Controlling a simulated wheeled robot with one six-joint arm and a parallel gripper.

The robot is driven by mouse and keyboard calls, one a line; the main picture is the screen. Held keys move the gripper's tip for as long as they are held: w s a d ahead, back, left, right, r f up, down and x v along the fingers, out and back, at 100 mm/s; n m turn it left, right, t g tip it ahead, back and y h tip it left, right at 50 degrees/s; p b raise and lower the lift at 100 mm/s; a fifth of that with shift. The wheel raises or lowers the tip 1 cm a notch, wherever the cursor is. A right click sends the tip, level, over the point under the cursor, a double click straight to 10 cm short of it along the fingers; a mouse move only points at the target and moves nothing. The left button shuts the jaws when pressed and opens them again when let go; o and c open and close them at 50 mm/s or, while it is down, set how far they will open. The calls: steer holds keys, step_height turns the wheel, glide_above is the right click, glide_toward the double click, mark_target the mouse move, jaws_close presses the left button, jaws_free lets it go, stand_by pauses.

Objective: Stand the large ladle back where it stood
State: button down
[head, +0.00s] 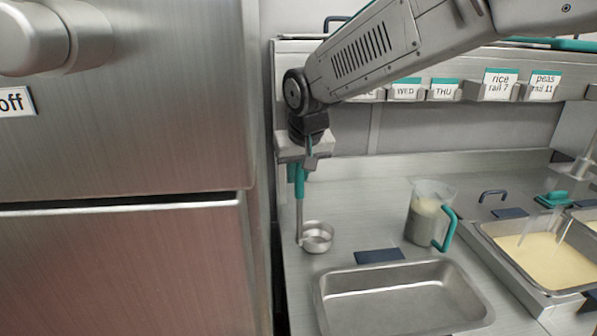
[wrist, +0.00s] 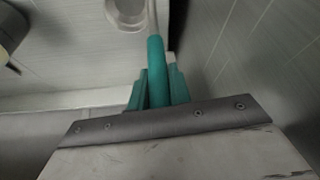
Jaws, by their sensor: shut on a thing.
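The large ladle hangs upright in my gripper (head: 298,172). Its round steel bowl (head: 317,237) is low over the steel worktop, near the worktop's left edge. I cannot tell whether the bowl touches the worktop. Its teal handle (wrist: 156,70) is between my gripper's teal fingers (wrist: 157,88) in the wrist view, and the fingers are shut on it. In the wrist view, the bowl shows at the top, partly cut off by the picture's edge.
A clear jug (head: 424,215) with a teal handle stands to the right of the ladle. An empty steel pan (head: 400,300) and a dark blue pad (head: 379,256) are in front. A brushed-steel cabinet (head: 130,130) closes off the left. A label rail (head: 420,92) runs along the back.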

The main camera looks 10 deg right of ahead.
steer(key=shift+f, duration=0.1)
steer(key=c, duration=1.3)
jaws_free()
steer(key=shift+r, duration=0.4)
steer(key=v, duration=1.2)
steer(key=s+d+f+m+g, duration=0.1)
steer(key=s+d+f, duration=0.3)
steer(key=s+d, duration=0.8)
steer(key=s+d+f+g, duration=0.1)
steer(key=s+d+f, duration=0.2)
steer(key=s, duration=0.5)
steer(key=s+d+f+m+g, duration=0.1)
steer(key=s+d+f, duration=0.2)
steer(key=s+f, duration=0.2)
steer(key=s, duration=0.3)
steer(key=shift+s+d+f+h, duration=0.15)
steer(key=shift+d+f+h, duration=0.2)
steer(key=shift+d+h, duration=0.05)
